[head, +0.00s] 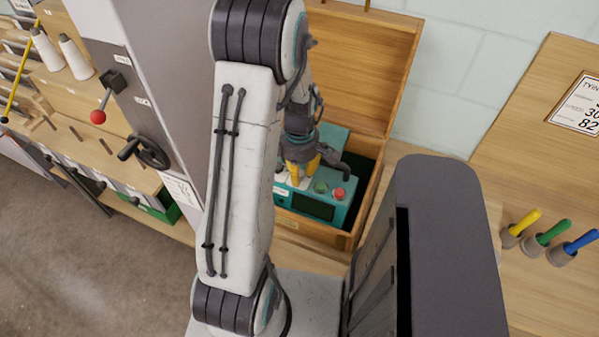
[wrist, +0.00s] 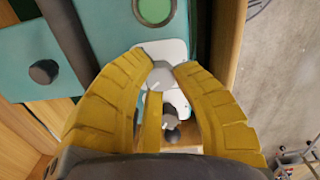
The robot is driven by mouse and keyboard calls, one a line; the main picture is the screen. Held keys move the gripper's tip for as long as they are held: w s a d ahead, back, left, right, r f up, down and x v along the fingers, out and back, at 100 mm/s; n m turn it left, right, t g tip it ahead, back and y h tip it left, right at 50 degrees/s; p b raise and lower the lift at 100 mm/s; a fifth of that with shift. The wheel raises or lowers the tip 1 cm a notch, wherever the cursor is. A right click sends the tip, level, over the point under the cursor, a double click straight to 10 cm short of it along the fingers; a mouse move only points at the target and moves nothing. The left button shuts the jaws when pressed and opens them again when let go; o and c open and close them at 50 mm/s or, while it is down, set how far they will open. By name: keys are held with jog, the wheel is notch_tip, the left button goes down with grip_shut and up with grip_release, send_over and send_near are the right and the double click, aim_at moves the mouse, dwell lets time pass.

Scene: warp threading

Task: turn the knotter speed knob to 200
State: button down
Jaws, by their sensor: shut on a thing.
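The teal knotter (head: 315,208) sits in an open wooden box, with a dark display window, a green button (head: 320,186) and a red button (head: 339,194) on it. My gripper (head: 302,170) reaches down over its left part, hiding the knobs there in the head view. In the wrist view, the yellow fingers of my gripper (wrist: 164,68) are shut on a light grey knob (wrist: 161,80) on a white plate (wrist: 177,50). A second grey knob (wrist: 170,117) with a white mark shows between the fingers. No scale numbers are readable.
The wooden box (head: 345,241) walls stand close around the machine, with its raised lid behind. A dark round knob (wrist: 44,72) shows in the wrist view. Yellow, green and blue-handled tools (head: 545,233) stand at right. A red-balled lever (head: 98,116) is on the left machine.

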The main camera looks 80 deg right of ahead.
dwell(0.3)
jog(key=c, duration=1)
grip_release()
jog(key=shift+o, duration=0.2)
